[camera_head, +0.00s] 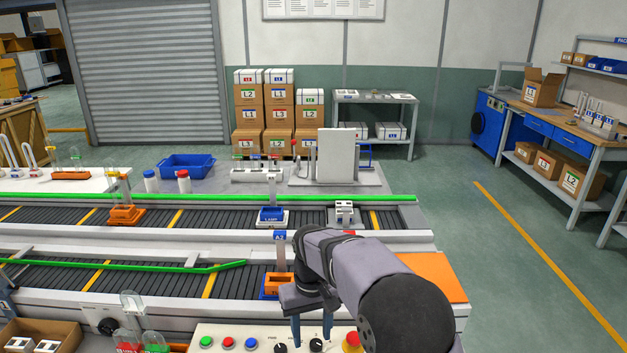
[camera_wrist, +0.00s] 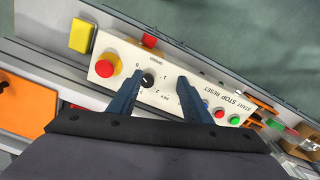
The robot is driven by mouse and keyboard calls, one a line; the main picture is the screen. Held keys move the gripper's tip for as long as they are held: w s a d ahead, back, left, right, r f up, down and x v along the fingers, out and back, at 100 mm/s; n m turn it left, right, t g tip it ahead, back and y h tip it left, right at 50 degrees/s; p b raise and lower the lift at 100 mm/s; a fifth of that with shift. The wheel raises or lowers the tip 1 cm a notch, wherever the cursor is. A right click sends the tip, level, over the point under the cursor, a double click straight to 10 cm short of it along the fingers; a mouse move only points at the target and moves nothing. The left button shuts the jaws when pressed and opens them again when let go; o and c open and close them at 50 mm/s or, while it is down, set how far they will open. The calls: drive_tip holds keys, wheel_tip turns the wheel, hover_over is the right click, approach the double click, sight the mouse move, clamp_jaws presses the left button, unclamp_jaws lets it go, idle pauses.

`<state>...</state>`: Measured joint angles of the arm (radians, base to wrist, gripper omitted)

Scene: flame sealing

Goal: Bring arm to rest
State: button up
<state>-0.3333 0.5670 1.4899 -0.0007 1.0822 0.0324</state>
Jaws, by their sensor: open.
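My gripper (camera_head: 312,334) hangs over the front control panel (camera_head: 236,334) at the near edge of the conveyor bench, fingers pointing down. In the wrist view, my gripper (camera_wrist: 157,82) has its two blue fingers apart with nothing between them. The white panel (camera_wrist: 170,98) lies below them. A black knob (camera_wrist: 148,79) is near the left fingertip, and the red emergency stop (camera_wrist: 108,66) is farther left. Whether a fingertip touches the panel I cannot tell. My arm reaches in from the lower right of the head view and hides part of the bench.
Two conveyors with green rails cross the left. An orange holder (camera_head: 124,214), a blue holder (camera_head: 271,214) and another orange holder (camera_head: 277,284) stand along them. An orange pad (camera_head: 433,274) lies right of my arm. Floor at right is clear up to the workbench (camera_head: 556,118).

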drive_tip(key=s+d+f+m, duration=0.1)
drive_tip(key=s+d, duration=0.6)
drive_tip(key=s, duration=0.4)
drive_tip(key=s+d+f+m, duration=0.1)
drive_tip(key=s+d+m, duration=0.1)
drive_tip(key=s+d, duration=0.6)
drive_tip(key=s, duration=0.3)
drive_tip(key=shift+s+d+f, duration=0.3)
drive_tip(key=shift+s+f, duration=0.05)
drive_tip(key=shift+s, duration=0.05)
drive_tip(key=shift+w, duration=0.1)
idle(0.6)
